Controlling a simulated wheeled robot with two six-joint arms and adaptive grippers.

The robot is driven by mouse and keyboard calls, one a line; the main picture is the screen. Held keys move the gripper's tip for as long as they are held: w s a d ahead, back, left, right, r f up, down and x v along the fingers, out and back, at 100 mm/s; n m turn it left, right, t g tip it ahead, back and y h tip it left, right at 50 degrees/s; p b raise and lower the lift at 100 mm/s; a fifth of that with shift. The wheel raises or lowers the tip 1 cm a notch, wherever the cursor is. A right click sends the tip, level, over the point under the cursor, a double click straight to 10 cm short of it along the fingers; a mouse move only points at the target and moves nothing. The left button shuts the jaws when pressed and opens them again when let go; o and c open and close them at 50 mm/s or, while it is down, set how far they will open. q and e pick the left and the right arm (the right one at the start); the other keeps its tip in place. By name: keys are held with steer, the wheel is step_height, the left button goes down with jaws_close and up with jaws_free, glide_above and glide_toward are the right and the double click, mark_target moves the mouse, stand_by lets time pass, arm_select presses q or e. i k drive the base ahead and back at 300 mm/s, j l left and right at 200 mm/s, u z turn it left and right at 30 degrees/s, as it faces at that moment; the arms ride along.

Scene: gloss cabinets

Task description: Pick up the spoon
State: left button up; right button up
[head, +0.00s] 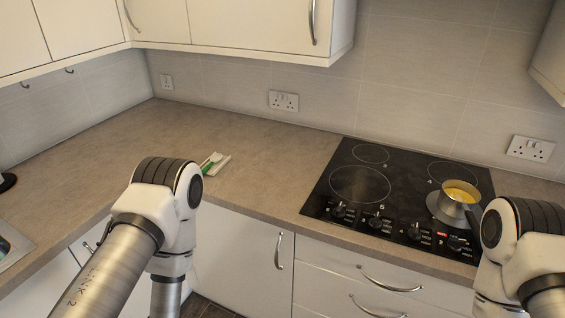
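A small pale rest or tray (221,168) lies on the worktop left of centre. A green and white item (211,160) lies on it, partly hidden behind my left arm. It is too small to tell whether it is the spoon, and no other spoon is plain to see. My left arm comes in from the lower left and bends down in front of the counter, with its gripper out of the picture. My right arm shows at the lower right, and its gripper is also out of view.
A metal pot (447,208) with yellow contents stands on the black hob (335,183) at the right. The worktop (270,150) between the pale rest and the hob is clear. Wall cabinets (240,25) overhang the back left. Drawer handles (390,284) stick out below the hob.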

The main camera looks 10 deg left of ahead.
mark_target(214, 158)
steer(key=i+j+z, duration=0.1)
steer(key=j, duration=0.3)
steer(key=i+j+z, duration=0.1)
steer(key=j, duration=0.3)
steer(key=i+j+z, duration=0.1)
steer(key=i+j, duration=0.15)
steer(key=j, duration=0.15)
